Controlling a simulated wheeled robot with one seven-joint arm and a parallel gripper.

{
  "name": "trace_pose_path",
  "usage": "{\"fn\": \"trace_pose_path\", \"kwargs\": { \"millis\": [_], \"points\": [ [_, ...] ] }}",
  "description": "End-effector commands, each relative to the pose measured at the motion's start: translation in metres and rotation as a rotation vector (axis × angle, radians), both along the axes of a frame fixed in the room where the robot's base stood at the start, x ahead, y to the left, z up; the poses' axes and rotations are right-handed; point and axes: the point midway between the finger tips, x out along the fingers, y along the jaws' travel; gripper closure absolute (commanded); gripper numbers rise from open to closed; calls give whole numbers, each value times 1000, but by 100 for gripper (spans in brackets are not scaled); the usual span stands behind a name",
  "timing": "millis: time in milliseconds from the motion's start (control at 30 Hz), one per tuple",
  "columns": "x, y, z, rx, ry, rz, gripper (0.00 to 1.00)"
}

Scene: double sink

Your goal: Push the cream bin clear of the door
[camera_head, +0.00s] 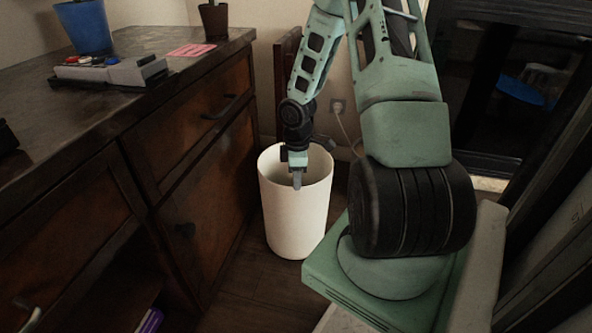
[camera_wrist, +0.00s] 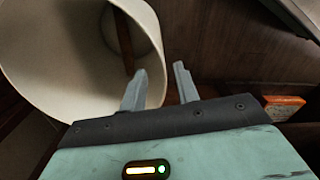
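The cream bin (camera_head: 293,225) stands upright on the dark floor, right beside the front of the brown wooden cabinet. A lower cabinet door (camera_head: 200,225) is just left of it. My gripper (camera_head: 297,182) points down at the bin's open top, with its fingertips in front of the bin's inner wall in the head view. In the wrist view the gripper (camera_wrist: 161,72) has its two fingers apart. There the bin (camera_wrist: 60,75) fills the left side, its rim passing near the left finger, with the right finger outside the rim. Contact cannot be told.
The cabinet (camera_head: 150,150) bounds the left side; a blue pot (camera_head: 83,28) and a grey device (camera_head: 112,72) stand on its top. A wall socket (camera_head: 337,105) with a cord is behind the bin. A dark glazed frame (camera_head: 510,85) is at right. Some floor shows in front of the bin.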

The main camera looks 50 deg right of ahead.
Motion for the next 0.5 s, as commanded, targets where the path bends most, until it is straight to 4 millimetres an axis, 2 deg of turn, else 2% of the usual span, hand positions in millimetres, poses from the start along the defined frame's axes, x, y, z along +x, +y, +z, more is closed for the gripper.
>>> {"fn": "trace_pose_path", "kwargs": {
  "millis": [33, 200, 333, 500],
  "points": [
    [0, 1, -17, 1, 1, 3, 69],
    [0, 1, -48, 0, 0, 1, 69],
    [0, 1, -66, 0, 0, 2, 69],
    [0, 1, -79, 0, -1, 1, 69]
  ]
}}
